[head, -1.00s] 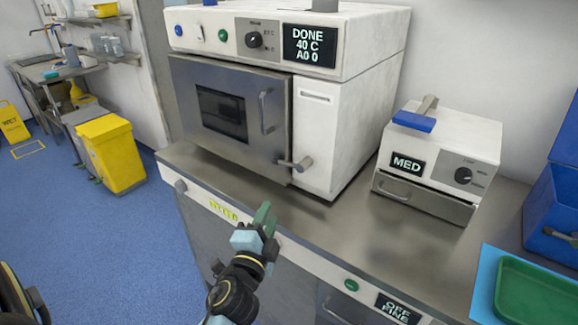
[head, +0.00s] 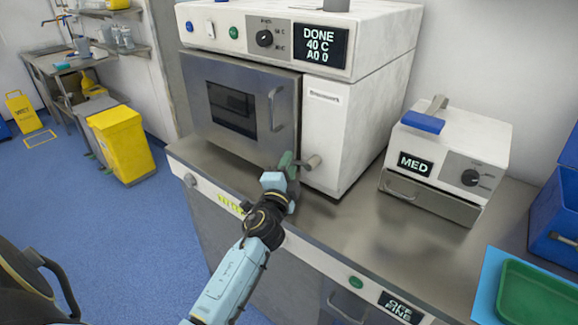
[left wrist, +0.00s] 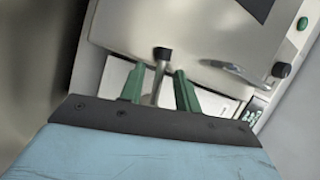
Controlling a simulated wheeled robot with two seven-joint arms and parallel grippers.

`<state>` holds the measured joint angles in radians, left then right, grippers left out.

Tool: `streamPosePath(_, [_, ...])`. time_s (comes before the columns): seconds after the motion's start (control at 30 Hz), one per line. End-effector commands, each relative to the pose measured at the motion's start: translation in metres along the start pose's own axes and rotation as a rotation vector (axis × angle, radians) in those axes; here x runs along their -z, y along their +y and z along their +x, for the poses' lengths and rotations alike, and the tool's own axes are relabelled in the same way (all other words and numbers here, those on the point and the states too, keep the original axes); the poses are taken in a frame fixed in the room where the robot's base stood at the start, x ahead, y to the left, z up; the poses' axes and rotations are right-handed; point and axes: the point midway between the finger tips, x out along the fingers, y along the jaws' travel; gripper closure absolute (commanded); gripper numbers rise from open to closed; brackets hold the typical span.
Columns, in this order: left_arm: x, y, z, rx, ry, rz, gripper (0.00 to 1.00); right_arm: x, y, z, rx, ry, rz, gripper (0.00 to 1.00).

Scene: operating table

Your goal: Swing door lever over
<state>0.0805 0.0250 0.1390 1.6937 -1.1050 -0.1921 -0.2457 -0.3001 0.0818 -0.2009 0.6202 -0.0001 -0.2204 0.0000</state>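The door lever (head: 313,162), a short grey bar with a rounded end, sticks out at the lower right of the washer's closed steel door (head: 232,108). My left gripper (head: 287,165) is at the lever, just left of its end in the head view. In the left wrist view the lever (left wrist: 157,80) lies between the two green fingers (left wrist: 160,88), with gaps on both sides. The fingers are open, and contact with the lever cannot be made out. My right gripper is out of view.
The washer (head: 345,125) shows DONE, 40 C, A0 0. A smaller white unit (head: 455,140) marked MED stands to its right. A green tray (head: 535,295) and a blue bin (head: 555,205) are at the far right. The steel counter (head: 345,225) between is clear.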

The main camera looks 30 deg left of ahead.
Motion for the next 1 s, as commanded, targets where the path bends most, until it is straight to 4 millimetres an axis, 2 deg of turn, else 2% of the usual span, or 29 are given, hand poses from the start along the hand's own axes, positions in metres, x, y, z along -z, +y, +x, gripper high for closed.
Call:
streamPosePath(0.3, [-0.0002, 0.0001, 0.0023, 0.000, 0.000, 0.001, 0.69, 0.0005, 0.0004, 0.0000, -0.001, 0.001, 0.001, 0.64])
streamPosePath(0.5, [-0.0002, 0.0001, 0.0021, 0.000, 0.000, 0.001, 0.95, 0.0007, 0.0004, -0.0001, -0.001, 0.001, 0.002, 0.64])
streamPosePath(0.57, [-0.0001, 0.0001, 0.0021, 0.000, 0.000, 0.001, 1.00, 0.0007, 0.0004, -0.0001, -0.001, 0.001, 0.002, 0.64])
streamPosePath(0.87, [0.0010, 0.0005, 0.0022, -0.002, 0.001, -0.002, 1.00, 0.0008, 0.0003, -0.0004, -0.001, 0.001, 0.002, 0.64])
streamPosePath(1.0, [0.0083, 0.0031, 0.0040, -0.012, 0.007, -0.024, 1.00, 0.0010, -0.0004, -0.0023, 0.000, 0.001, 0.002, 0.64])
